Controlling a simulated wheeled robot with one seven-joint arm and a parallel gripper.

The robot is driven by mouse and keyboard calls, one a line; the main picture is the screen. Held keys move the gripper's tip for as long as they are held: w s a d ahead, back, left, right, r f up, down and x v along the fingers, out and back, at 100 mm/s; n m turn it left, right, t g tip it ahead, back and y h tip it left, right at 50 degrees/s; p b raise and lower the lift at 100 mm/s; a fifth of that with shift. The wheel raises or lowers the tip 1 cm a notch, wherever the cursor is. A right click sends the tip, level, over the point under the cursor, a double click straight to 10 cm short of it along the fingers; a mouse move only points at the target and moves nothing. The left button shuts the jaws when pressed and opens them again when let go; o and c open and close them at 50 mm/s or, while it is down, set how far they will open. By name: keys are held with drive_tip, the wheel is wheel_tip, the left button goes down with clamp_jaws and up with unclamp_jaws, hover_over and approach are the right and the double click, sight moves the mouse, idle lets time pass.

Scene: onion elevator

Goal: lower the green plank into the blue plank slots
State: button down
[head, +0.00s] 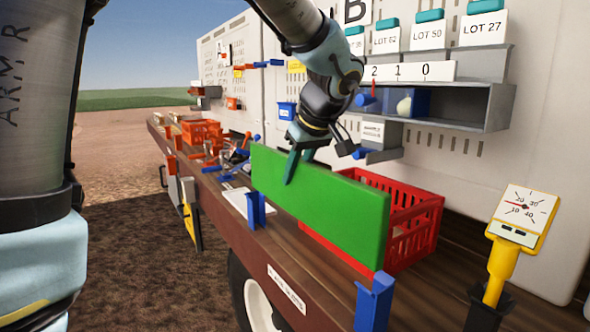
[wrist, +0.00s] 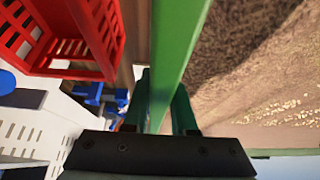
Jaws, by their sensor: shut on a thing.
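The green plank (head: 318,205) stands on its long edge, held by my gripper (head: 292,168) near its upper left part. One teal finger shows on the plank's near face; the other is mostly hidden behind it. In the wrist view the plank (wrist: 178,45) runs between the two fingers of my gripper (wrist: 161,105). The left blue slot (head: 255,210) stands below the plank's left end. The right blue slot (head: 373,304) stands below its right end. The plank's lower corners appear close to the slot tops; I cannot tell whether they touch or have entered.
A red crate (head: 412,222) stands close behind the plank and also shows in the wrist view (wrist: 100,35). A yellow gauge (head: 522,218) stands at the right. A grey shelf (head: 485,105) with a blue bin hangs above. Tools and orange bins (head: 200,132) lie farther left along the bench.

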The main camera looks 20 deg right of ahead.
drive_tip(key=shift+f+b, duration=0.5)
drive_tip(key=shift+f, duration=0.8)
wheel_tip(320, 180, down, 9)
drive_tip(key=b, duration=1)
drive_tip(key=shift+f, duration=0.2)
drive_tip(key=c, duration=0.6)
unclamp_jaws()
drive_tip(key=shift+c, duration=0.2)
